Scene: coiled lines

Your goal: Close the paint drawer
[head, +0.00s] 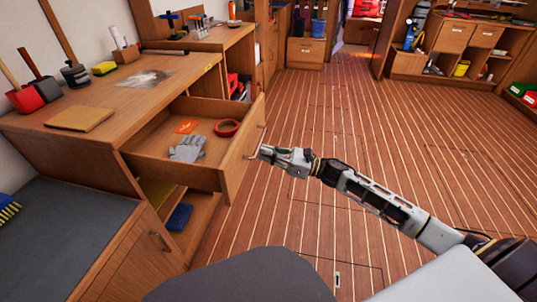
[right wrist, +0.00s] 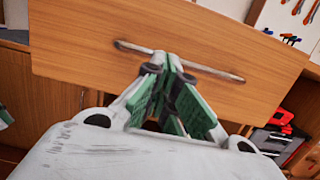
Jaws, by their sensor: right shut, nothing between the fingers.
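The paint drawer (head: 243,158) stands pulled out from the wooden workbench at the left of the head view. A grey glove (head: 187,149), a red ring (head: 227,128) and an orange piece (head: 187,126) lie inside it. My right gripper (head: 262,153) is at the outer side of the drawer front. In the right wrist view the drawer front (right wrist: 90,50) fills the upper part, with a long metal bar handle (right wrist: 220,73). My gripper's closed fingertips (right wrist: 174,62) overlap the handle's middle; I cannot tell whether they touch. The left gripper does not show in the head view.
Open shelves below the drawer hold a blue item (head: 179,217). A grey-topped cabinet (head: 75,225) stands nearer. The plank floor (head: 350,120) right of the drawer is clear apart from my arm.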

